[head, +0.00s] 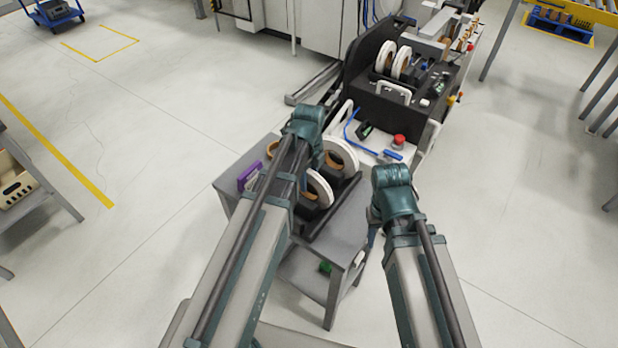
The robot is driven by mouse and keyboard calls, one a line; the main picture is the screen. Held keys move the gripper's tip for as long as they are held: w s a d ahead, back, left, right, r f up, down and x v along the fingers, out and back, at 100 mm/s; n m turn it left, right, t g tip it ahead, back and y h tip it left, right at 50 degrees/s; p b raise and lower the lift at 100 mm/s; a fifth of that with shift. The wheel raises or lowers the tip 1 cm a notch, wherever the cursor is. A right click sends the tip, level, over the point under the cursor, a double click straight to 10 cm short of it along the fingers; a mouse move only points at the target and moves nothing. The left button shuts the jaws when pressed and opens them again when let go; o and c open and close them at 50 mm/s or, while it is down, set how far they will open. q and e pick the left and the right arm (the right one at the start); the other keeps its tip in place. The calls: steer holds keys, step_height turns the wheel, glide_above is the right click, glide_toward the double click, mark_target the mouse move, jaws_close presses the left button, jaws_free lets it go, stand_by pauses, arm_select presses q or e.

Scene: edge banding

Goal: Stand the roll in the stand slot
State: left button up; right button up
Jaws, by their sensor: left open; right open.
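Two white rolls with brown cores stand on the grey cart (345,240): a rear roll (343,153) and a front roll (320,187). Dark stand parts (335,210) show beside them, but the slots are partly hidden by my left arm. My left gripper (305,122) is over the left side of the cart, in front of the rolls in the picture; its fingertips are hidden. My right gripper (388,190) is at the cart's right edge, apart from the rolls. Both grippers are open, and I see nothing held in them.
A black machine (395,105) behind the cart carries two more white rolls (393,58) and a red button (399,141). A purple object (248,176) lies at the cart's left edge. A green item (325,267) is on the lower shelf.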

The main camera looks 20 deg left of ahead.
arm_select(q)
step_height(320, 180, up, 13)
steer(key=p, duration=1.2)
steer(key=shift+f, duration=0.2)
steer(key=s+d+n+y, duration=0.1)
steer(key=s+d+n, duration=0.9)
steer(key=s+n, duration=0.4)
steer(key=shift+s+d+n, duration=0.15)
steer(key=shift+d+n, duration=0.1)
steer(key=shift+n, duration=1.85)
